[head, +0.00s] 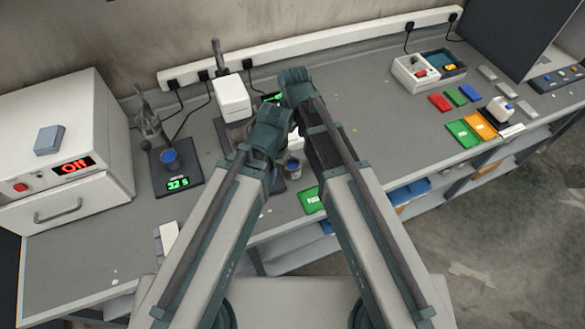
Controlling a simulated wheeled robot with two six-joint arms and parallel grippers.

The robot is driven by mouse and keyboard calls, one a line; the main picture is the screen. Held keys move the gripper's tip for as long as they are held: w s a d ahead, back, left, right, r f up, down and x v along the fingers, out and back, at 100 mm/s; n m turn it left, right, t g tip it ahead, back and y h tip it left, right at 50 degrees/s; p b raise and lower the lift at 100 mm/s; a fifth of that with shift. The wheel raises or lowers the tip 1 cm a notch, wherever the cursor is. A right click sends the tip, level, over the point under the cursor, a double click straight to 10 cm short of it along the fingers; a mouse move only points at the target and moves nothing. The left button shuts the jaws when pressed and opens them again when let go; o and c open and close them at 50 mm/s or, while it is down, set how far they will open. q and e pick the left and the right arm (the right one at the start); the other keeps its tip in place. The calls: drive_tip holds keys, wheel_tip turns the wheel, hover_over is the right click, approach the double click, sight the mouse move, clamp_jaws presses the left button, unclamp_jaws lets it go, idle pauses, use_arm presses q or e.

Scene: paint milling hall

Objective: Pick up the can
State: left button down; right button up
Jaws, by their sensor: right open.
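A small can with a white and blue side and a dark top (293,167) stands on the grey bench, in the gap between my two arms. My right gripper (292,157) is open close by the can, partly covered by my arm links. I cannot tell whether its fingers touch the can or are around it. My left gripper is hidden behind my left arm.
A white device (232,97) is behind my arms. Coloured cards (463,132) and a divided box (428,69) lie right. The bench's middle right is clear.

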drive_tip(key=b, duration=0.9)
approach(292, 165)
drive_tip(key=shift+s+d+f, duration=0.1)
drive_tip(key=shift+s+f, duration=0.35)
drive_tip(key=shift+s, duration=0.15)
drive_tip(key=shift+s+d+f, duration=0.1)
drive_tip(key=shift+s+f, duration=0.3)
drive_tip(key=shift+s, duration=0.2)
use_arm(q)
wheel_tip(292, 165, down, 9)
drive_tip(key=shift+r, duration=0.15)
wheel_tip(292, 165, down, 5)
drive_tip(key=b, duration=0.5)
use_arm(e)
drive_tip(key=f, duration=0.5)
drive_tip(key=shift+w+a+f, duration=0.1)
drive_tip(key=shift+w+a, duration=0.05)
drive_tip(key=shift+a, duration=0.05)
drive_tip(key=shift+c, duration=0.3)
drive_tip(key=c, duration=1.4)
